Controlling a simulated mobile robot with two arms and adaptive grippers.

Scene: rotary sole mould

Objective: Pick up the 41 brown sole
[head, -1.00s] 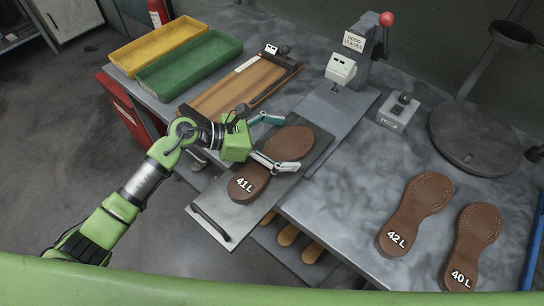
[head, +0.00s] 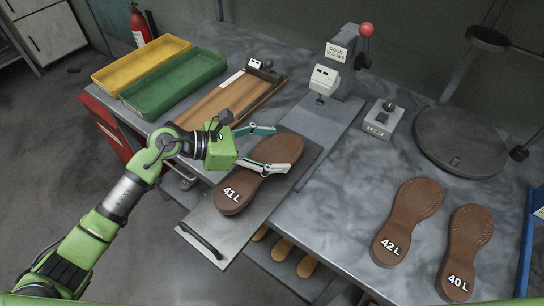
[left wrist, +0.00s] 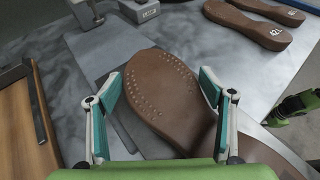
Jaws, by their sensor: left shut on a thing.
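The 41 brown sole (head: 250,184), marked 41L, is over the grey metal plate (head: 215,222) at the front edge of the table. My left gripper (head: 280,149) is shut on it, with one finger on each long side of its front part. In the left wrist view the sole (left wrist: 160,95) lies between the two teal-padded fingers (left wrist: 157,92), its rounded stitched end pointing away. I cannot tell whether the sole is touching the plate.
The 42 sole (head: 405,225) and 40 sole (head: 465,250) lie on the table at right. A press with a red knob (head: 366,30) stands behind the plate. A wooden board (head: 225,103), green tray (head: 175,85) and yellow tray (head: 140,65) are left. A round stand (head: 460,140) is back right.

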